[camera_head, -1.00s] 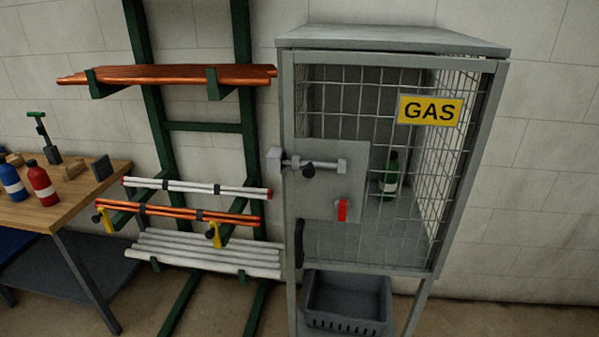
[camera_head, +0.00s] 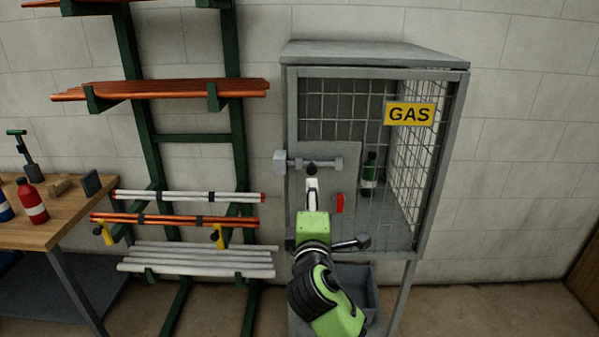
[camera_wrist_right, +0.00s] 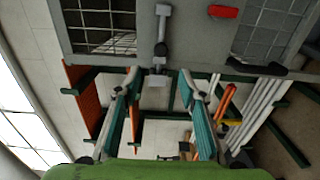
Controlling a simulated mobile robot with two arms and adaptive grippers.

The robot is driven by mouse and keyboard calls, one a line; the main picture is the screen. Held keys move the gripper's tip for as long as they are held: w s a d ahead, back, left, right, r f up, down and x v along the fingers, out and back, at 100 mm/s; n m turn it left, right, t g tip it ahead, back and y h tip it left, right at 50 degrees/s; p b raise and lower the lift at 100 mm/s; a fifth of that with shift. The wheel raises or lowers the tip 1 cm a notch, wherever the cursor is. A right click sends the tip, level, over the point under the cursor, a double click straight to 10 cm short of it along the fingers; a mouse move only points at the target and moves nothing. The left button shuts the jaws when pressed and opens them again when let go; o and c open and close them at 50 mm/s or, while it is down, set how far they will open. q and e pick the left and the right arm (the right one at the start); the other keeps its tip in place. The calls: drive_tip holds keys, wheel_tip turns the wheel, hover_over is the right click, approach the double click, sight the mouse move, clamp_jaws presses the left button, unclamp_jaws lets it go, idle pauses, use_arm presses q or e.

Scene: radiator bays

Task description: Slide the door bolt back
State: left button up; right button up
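The gas cage (camera_head: 293,110) stands with its mesh door shut. The grey door bolt (camera_head: 330,163) lies level across the door plate, its left end reaching the block (camera_head: 280,162) on the frame post. Its dark knob (camera_head: 311,169) hangs near the middle of the bar. My right gripper (camera_head: 312,183) is just below the knob, in front of the plate. In the right wrist view my right gripper (camera_wrist_right: 160,80) is open and empty, and the bolt (camera_wrist_right: 162,28) lies ahead of the gap between the fingers. Contact cannot be told. My left gripper is out of view.
A pipe rack (camera_head: 237,110) and a workbench (camera_head: 60,222) are to the left. The wall at right is clear.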

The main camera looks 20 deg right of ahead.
drive_tip(key=p, duration=0.1)
approach(312, 171)
drive_tip(key=w, duration=0.3)
drive_tip(key=x, duration=0.2)
drive_tip(key=p+x, duration=0.1)
drive_tip(key=x, duration=0.3)
drive_tip(key=shift+w+d+p, duration=0.15)
drive_tip(key=shift+d+p, duration=0.2)
drive_tip(key=shift+d, duration=0.1)
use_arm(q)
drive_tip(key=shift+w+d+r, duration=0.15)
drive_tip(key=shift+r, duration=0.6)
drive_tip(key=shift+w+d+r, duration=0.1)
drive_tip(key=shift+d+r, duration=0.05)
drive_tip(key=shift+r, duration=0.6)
use_arm(e)
drive_tip(key=shift+w+d, duration=0.2)
drive_tip(key=shift+w, duration=0.5)
clamp_jaws()
